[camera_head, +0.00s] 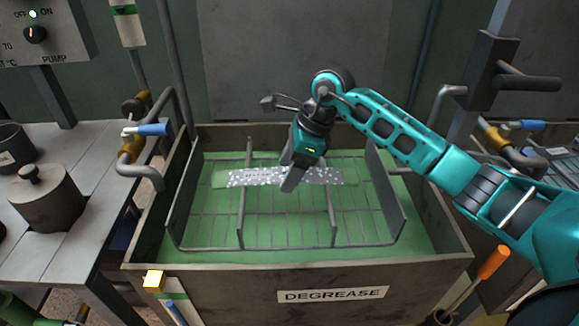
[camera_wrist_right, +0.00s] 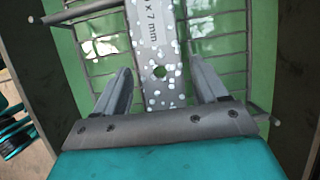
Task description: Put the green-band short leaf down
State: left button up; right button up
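A short flat grey metal leaf (camera_head: 258,177) speckled with white spots lies crosswise in the wire rack (camera_head: 287,246) inside the tank. The right wrist view shows the leaf (camera_wrist_right: 155,45) with a hole and printing ending in "x 7 mm". My right gripper (camera_head: 291,180) is over the leaf's middle. In the wrist view its two fingers (camera_wrist_right: 162,82) stand apart on either side of the leaf, with gaps showing. My left gripper is not in view.
The tank (camera_head: 222,287) is marked DEGREASE and holds green liquid (camera_head: 425,236). Rack dividers stand up on both sides of the leaf. Pipes with blue-handled valves (camera_head: 153,129) flank the tank. A grey bench (camera_head: 95,235) with a lidded pot (camera_head: 46,200) stands at left.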

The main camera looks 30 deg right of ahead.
jog(key=shift+o, duration=0.4)
jog(key=shift+r+p, duration=0.45)
jog(key=v, duration=0.7)
jog(key=shift+d+r, duration=0.1)
jog(key=shift+r, duration=0.15)
